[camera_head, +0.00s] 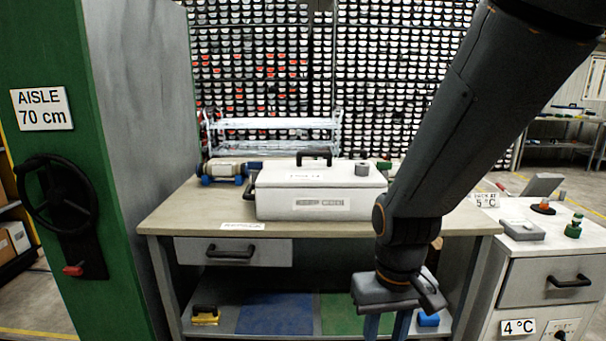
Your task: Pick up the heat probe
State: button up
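I cannot tell for certain which item is the heat probe; none in view bears that name legibly. My gripper (386,328) hangs pointing down in front of the bench, at the lower right of the middle. Its two blue fingers stand apart with a gap and nothing seen between them; the tips are cut off by the frame's bottom edge. A white lidded box (275,203) with a black handle stands on the bench (185,212). A short grey cylinder (362,169) sits on its lid. My arm hides the bench's right part.
A cylinder in a blue cradle (222,171) lies left of the box. A yellow item (205,316) and a blue item (428,319) are on the lower shelf. The right cabinet (545,283) bears a grey device (522,230), a red knob (543,208) and a green item (574,226).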

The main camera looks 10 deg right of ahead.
aim_at(577, 218)
jog(key=z, duration=2.3)
jog(key=i, duration=2)
jog(key=u, duration=1.25)
jog(key=i, duration=0.65)
jog(key=u, duration=0.55)
